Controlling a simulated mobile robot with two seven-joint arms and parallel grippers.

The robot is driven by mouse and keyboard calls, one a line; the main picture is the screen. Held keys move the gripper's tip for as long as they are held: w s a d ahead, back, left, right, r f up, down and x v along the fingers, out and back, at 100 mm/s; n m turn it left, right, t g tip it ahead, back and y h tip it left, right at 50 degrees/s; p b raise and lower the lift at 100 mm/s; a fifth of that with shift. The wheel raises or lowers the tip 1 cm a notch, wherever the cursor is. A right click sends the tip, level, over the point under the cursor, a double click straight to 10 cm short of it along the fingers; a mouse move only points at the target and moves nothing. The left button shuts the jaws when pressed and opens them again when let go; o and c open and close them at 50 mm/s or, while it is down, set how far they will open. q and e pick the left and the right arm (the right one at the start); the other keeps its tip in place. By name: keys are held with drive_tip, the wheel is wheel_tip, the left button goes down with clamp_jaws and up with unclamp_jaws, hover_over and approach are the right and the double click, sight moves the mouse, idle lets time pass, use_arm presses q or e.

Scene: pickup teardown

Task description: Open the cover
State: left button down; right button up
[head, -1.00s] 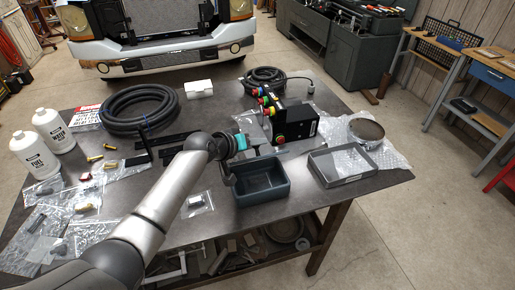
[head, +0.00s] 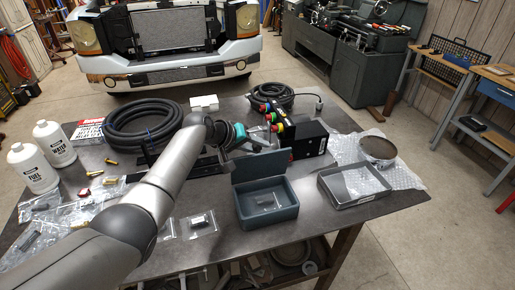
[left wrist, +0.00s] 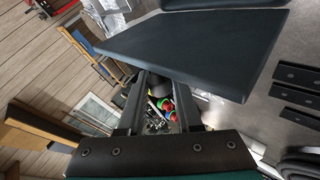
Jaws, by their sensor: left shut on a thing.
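A dark blue-grey box (head: 268,222) stands near the front edge of the metal table. Its cover (head: 259,166) stands raised along the back rim, so the inside is exposed, with a small grey item (head: 265,201) on the bottom. My left gripper (head: 268,143) is behind the upper edge of the cover and shut on it; the fingertips are partly hidden in the head view. In the left wrist view the cover (left wrist: 200,45) is a broad dark panel at the ends of my left gripper's fingers (left wrist: 162,88). My right gripper is out of view.
A shallow grey tray (head: 355,203) lies right of the box. A black control box (head: 308,138) with coloured buttons stands behind the cover. Black hose coils (head: 145,128), white bottles (head: 55,144) and bagged parts (head: 202,223) occupy the left side of the table (head: 318,226).

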use_arm(q)
drive_tip(key=shift+w+a, duration=0.1)
drive_tip(key=shift+a, duration=0.1)
drive_tip(key=c, duration=0.7)
unclamp_jaws()
drive_tip(key=shift+w+f, duration=0.1)
drive_tip(key=shift+o, duration=0.5)
drive_tip(key=shift+d, duration=0.1)
drive_tip(key=shift+s+a+r, duration=0.35)
drive_tip(key=p+v, duration=0.1)
drive_tip(key=v, duration=1.3)
drive_tip(key=shift+p, duration=0.4)
drive_tip(key=shift+r, duration=0.15)
